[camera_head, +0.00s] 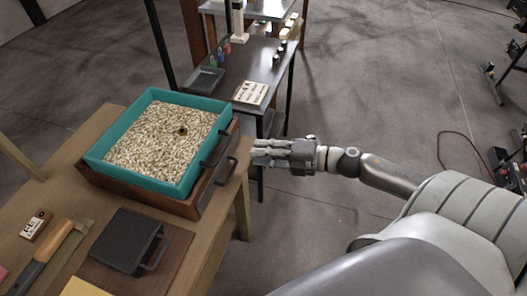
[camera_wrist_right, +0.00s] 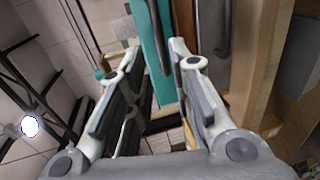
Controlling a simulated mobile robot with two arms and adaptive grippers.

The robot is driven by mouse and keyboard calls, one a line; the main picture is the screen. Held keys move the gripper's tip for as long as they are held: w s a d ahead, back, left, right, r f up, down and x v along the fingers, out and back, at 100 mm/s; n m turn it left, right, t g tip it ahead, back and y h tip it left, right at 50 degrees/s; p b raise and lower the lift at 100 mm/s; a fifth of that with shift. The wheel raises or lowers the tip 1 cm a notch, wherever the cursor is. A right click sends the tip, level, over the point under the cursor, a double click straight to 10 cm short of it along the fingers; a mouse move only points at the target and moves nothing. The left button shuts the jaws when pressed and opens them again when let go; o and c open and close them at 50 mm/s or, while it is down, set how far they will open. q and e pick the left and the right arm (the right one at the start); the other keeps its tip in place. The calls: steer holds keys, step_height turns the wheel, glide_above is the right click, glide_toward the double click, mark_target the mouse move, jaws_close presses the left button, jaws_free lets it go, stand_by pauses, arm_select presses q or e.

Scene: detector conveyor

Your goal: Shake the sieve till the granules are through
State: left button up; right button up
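The sieve (camera_head: 193,170) is a teal rectangular frame filled with pale granules (camera_head: 150,140), with a small dark spot near its right side. It rests on a brown wooden box (camera_head: 205,197) on the table. Two dark bar handles (camera_head: 226,172) stick out on the right side, one above the other. My right gripper (camera_head: 256,151) is just right of the handles, apart from them, its fingers pointing left. In the right wrist view its fingers (camera_wrist_right: 158,55) are spread with nothing between them, and the teal frame (camera_wrist_right: 150,40) shows beyond. The underside of the sieve is hidden. My left gripper is out of view.
The wooden table (camera_head: 60,190) also holds a dark lidded pan (camera_head: 128,240) on a brown board, a wooden-handled tool (camera_head: 45,262) and a small labelled block (camera_head: 36,225). A dark side table (camera_head: 262,65) with a tray (camera_head: 205,80) stands behind.

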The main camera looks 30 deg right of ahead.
mark_target(225, 144)
steer(key=shift+o, duration=1.4)
steer(key=shift+w, duration=0.15)
steer(key=p+x, duration=0.1)
steer(key=x, duration=0.2)
steer(key=p+x, duration=0.1)
steer(key=x, duration=0.6)
steer(key=shift+w+d+r+p, duration=0.1)
steer(key=shift+w+d+p, duration=0.25)
steer(key=shift+w+p, duration=0.05)
steer(key=shift+w+a+f, duration=0.25)
steer(key=shift+w+a, duration=0.2)
steer(key=shift+w, duration=0.1)
jaws_close()
